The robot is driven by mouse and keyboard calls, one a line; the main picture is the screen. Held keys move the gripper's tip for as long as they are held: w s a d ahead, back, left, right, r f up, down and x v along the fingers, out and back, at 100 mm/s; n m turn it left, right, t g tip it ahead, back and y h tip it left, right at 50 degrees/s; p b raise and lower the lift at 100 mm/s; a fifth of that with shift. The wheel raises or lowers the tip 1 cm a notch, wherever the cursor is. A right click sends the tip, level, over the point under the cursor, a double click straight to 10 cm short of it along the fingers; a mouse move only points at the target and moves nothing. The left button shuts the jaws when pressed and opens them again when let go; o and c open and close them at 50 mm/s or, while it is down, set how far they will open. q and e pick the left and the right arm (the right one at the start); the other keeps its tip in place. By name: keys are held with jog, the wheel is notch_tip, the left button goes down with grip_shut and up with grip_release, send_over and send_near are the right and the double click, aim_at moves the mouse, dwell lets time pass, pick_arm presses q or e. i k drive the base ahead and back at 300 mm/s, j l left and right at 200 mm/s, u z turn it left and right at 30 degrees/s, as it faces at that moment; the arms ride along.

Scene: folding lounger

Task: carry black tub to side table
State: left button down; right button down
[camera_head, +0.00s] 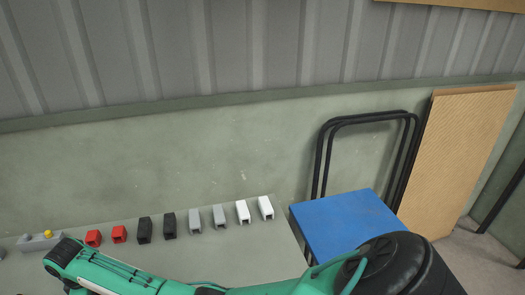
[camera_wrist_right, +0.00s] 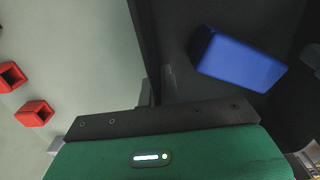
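In the right wrist view the black tub (camera_wrist_right: 180,85) fills the upper right, seen from above at close range, with a blue block (camera_wrist_right: 240,60) inside it. My right gripper (camera_wrist_right: 148,98) is at the tub's near wall. Its dark mounting bar and green housing cross the bottom of the view. Its fingers are dark against the dark tub, so I cannot tell whether they close on the wall. In the head view a green arm of mine stretches across the bottom, and its hand is out of frame. The tub does not show there. My left gripper is not in view. I cannot identify the side table.
Red, black, grey and white hollow blocks (camera_head: 194,220) stand in a row along the worktop's back edge (camera_head: 85,226). A grey block with a yellow knob (camera_head: 46,235) is at the left. A blue panel with a black tube frame (camera_head: 342,220) and a tan board (camera_head: 455,155) stand right.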

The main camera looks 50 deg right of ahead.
aim_at(350, 221)
jog(key=k+l+z, duration=0.1)
jog(key=k+z, duration=0.2)
jog(key=k, duration=0.2)
jog(key=l+z, duration=0.15)
jog(key=z, duration=0.3)
jog(key=l+z, duration=0.1)
jog(key=z, duration=0.3)
jog(key=i+l, duration=0.15)
jog(key=l, duration=0.2)
jog(key=i+l, duration=0.15)
jog(key=l, duration=0.2)
jog(key=i+l, duration=0.15)
jog(key=l, duration=0.2)
jog(key=i+l, duration=0.1)
jog(key=l, duration=0.3)
jog(key=i+l, duration=0.15)
jog(key=l, duration=0.2)
jog(key=i+l, duration=0.15)
jog(key=l, duration=0.2)
